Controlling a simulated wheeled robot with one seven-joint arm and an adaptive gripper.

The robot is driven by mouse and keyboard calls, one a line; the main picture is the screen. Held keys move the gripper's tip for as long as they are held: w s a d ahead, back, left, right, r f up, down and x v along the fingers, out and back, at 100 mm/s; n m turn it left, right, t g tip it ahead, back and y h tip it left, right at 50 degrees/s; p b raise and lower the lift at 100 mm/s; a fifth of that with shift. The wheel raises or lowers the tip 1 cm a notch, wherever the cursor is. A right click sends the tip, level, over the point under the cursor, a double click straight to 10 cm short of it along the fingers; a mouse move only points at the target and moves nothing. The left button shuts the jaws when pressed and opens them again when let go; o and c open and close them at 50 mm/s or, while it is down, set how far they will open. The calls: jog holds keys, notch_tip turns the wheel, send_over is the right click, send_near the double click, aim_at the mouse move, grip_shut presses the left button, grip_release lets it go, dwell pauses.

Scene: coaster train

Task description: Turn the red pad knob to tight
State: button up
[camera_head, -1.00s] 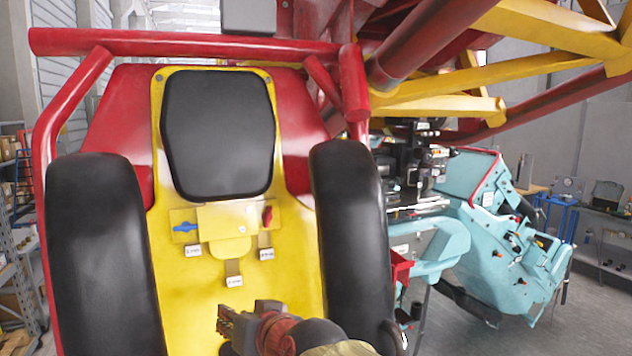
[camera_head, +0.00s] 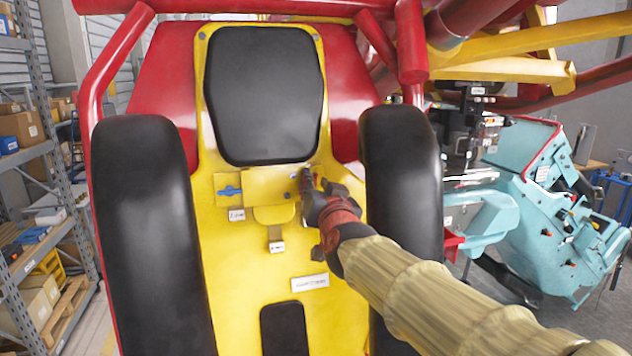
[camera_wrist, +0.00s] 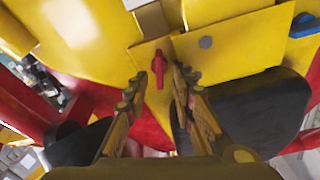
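The red pad knob (camera_wrist: 158,68) sits on a yellow plate in the wrist view, with its handle lying along the line of my fingers. My gripper (camera_wrist: 157,84) is open, and in that view the knob appears between its two fingertips. I cannot tell whether either finger touches it. In the head view my gripper (camera_head: 309,182) is at the right end of the yellow plate (camera_head: 262,186) below the black pad (camera_head: 265,95), and it hides the red knob. A blue knob (camera_head: 229,191) is at the plate's left end.
Thick black side bolsters (camera_head: 400,190) flank the yellow seat back on both sides. Small white labels (camera_head: 277,246) hang below the plate. A red tube frame (camera_head: 240,5) crosses above. A teal car (camera_head: 550,210) stands at the right, shelves (camera_head: 50,150) at the left.

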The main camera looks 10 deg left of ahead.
jog(key=shift+w+a, duration=0.1)
jog(key=shift+w, duration=0.25)
jog(key=shift+s, duration=0.1)
jog(key=shift+c, duration=0.4)
grip_shut()
